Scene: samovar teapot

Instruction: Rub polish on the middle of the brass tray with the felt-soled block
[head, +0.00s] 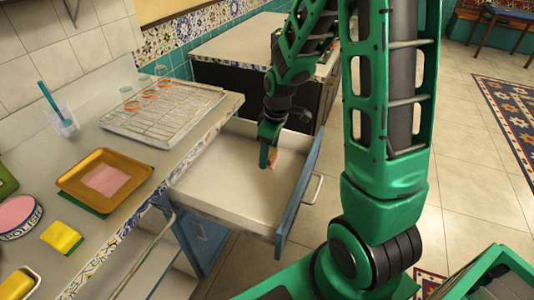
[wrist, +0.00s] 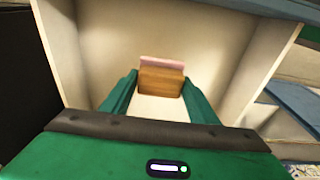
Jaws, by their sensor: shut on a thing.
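The brass tray (head: 72,181) lies on the counter at the left in the head view. A pale pink patch (head: 106,179) covers its middle. A round tin with a pink top (head: 17,213) stands left of the tray. My gripper (head: 267,157) points down into the open drawer, well to the right of the tray. It is shut on the felt-soled block (head: 273,156). In the wrist view the wooden block (wrist: 161,81) sits between my green fingers (wrist: 160,95), with a pink layer along its far edge. Whether the block touches the drawer floor is unclear.
The open drawer (head: 215,190) has raised walls around my gripper. A wire rack (head: 150,125) with small glasses and a cup with a blue-handled brush (head: 62,122) stand farther back on the counter. A yellow sponge (head: 62,238) lies in front of the tray.

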